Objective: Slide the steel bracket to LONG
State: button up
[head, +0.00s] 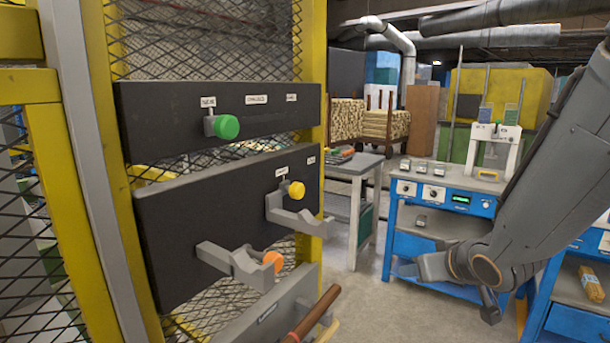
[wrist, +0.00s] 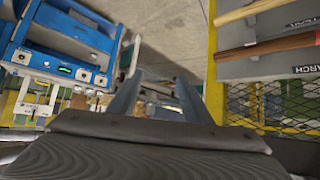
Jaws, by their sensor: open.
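Two grey metal brackets stick out from the lower dark panel (head: 180,225) in the head view. The upper bracket (head: 300,222) is at the panel's right end, with a yellow knob (head: 297,190) above it. The lower bracket (head: 240,265) is further left, with an orange knob (head: 273,261) at its side. I cannot tell which is the steel one. Small white labels sit above the knobs, too small to read. My gripper (wrist: 158,80) is open and empty in the wrist view, apart from both brackets. In the head view my arm is right of the panel.
An upper dark bar (head: 270,112) carries a green knob (head: 226,127). Below the brackets, a reddish-brown rod (head: 310,315) juts out from a grey panel; it also shows in the wrist view (wrist: 265,45). A blue workbench (head: 445,203) stands behind. Open floor (head: 365,300) lies between.

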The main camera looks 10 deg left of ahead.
jog(key=a+r+n+y+p, duration=0.1)
jog(key=a+r+y, duration=0.1)
jog(key=a+r, duration=0.25)
jog(key=n+g+y+p, duration=0.35)
jog(key=n+y, duration=0.25)
jog(key=y, duration=0.5)
send_near(301, 192)
jog(key=a, duration=0.1)
jog(key=shift+t, duration=0.35)
jog(key=p+x, duration=0.2)
jog(key=x, duration=0.6)
jog(key=shift+f, duration=0.15)
grip_shut()
